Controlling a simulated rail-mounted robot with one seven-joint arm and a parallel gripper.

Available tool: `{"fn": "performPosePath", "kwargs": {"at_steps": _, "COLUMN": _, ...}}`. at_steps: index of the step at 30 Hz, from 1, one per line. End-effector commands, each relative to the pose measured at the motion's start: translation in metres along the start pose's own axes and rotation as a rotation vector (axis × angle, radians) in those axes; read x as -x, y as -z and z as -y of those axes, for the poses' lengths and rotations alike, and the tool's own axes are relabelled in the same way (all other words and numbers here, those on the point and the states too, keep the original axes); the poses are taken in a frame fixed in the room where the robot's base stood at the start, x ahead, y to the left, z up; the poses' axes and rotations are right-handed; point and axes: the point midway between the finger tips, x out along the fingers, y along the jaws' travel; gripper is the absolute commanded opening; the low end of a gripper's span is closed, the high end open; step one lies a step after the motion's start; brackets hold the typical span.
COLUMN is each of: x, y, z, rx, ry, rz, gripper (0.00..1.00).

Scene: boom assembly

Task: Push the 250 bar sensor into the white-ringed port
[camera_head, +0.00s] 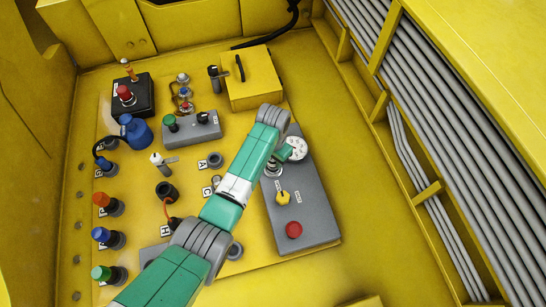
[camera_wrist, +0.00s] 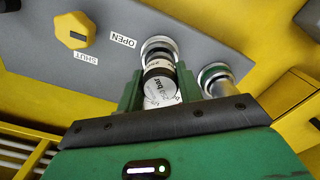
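In the wrist view my gripper (camera_wrist: 159,88) has its two green fingers on either side of a sensor (camera_wrist: 160,84) with a dark band and a white label. The label reads "bar"; its number is not clearly legible. Just beyond the sensor is a port with a pale ring (camera_wrist: 158,43), which looks like the white-ringed port. The sensor overlaps this ring in line with it; I cannot tell how deep it sits. In the head view my gripper (camera_head: 283,154) is over the upper part of the grey panel, and the sensor is mostly hidden.
The yellow valve knob (camera_head: 283,197) and red button (camera_head: 294,229) are on the grey panel (camera_head: 314,207). A white dial (camera_head: 297,148) is beside my gripper.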

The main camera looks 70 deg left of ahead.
Motion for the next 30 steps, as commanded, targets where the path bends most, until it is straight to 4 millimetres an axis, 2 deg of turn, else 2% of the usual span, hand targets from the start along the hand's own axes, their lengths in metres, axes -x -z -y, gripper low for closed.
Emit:
{"fn": "performPosePath", "kwargs": {"at_steps": 1, "x": 0.000, "y": 0.000, "z": 0.000, "rx": 0.000, "ry": 0.000, "rz": 0.000, "gripper": 0.46}}
{"fn": "performPosePath", "kwargs": {"at_steps": 3, "x": 0.000, "y": 0.000, "z": 0.000, "rx": 0.000, "ry": 0.000, "rz": 0.000, "gripper": 0.59}}
{"fn": "performPosePath", "kwargs": {"at_steps": 12, "x": 0.003, "y": 0.000, "z": 0.000, "rx": 0.000, "ry": 0.000, "rz": -0.001, "gripper": 0.59}}
{"fn": "performPosePath", "kwargs": {"at_steps": 24, "x": 0.071, "y": 0.001, "z": 0.000, "rx": 0.000, "ry": 0.001, "rz": -0.002, "gripper": 0.59}}
{"fn": "performPosePath", "kwargs": {"at_steps": 30, "x": 0.079, "y": 0.000, "z": 0.000, "rx": 0.000, "ry": 0.000, "rz": 0.000, "gripper": 0.59}}
